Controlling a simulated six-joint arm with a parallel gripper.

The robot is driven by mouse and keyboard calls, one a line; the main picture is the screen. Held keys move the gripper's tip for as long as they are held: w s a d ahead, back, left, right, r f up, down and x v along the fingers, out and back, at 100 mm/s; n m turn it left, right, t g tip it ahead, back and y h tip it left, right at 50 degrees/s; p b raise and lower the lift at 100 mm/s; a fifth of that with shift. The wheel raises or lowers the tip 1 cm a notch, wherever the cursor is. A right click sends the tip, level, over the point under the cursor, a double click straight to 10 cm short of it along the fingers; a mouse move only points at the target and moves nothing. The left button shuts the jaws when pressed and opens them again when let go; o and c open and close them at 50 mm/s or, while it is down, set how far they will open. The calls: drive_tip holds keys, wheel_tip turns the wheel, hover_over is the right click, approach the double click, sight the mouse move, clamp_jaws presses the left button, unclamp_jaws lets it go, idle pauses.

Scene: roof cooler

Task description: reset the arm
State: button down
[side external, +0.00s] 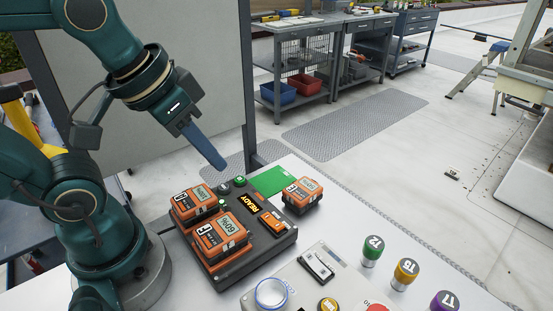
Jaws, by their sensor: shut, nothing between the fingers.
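My gripper (216,158) is shut and empty. It hangs in the air above the back edge of the dark control box, pointing down and to the right, apart from everything on the table. The dark box (236,262) carries two orange units with small displays, one at the back left (196,203) and one at the front (222,240). It also has a lit "READY" display (255,202), an orange switch (271,224) and round green buttons (239,181). A third orange unit (301,194) sits on the table by the green pad (270,181).
In front lies a pale panel (290,281) with a rocker switch (317,264) and a clear round dial (271,293). Green (372,250), yellow (405,273) and purple (444,302) capped cylinders stand at the right. A grey upright board (165,75) is behind my arm.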

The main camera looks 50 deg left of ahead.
drive_tip(key=shift+s+a+f, duration=0.1)
drive_tip(key=shift+s+f, duration=0.5)
drive_tip(key=shift+f, duration=0.25)
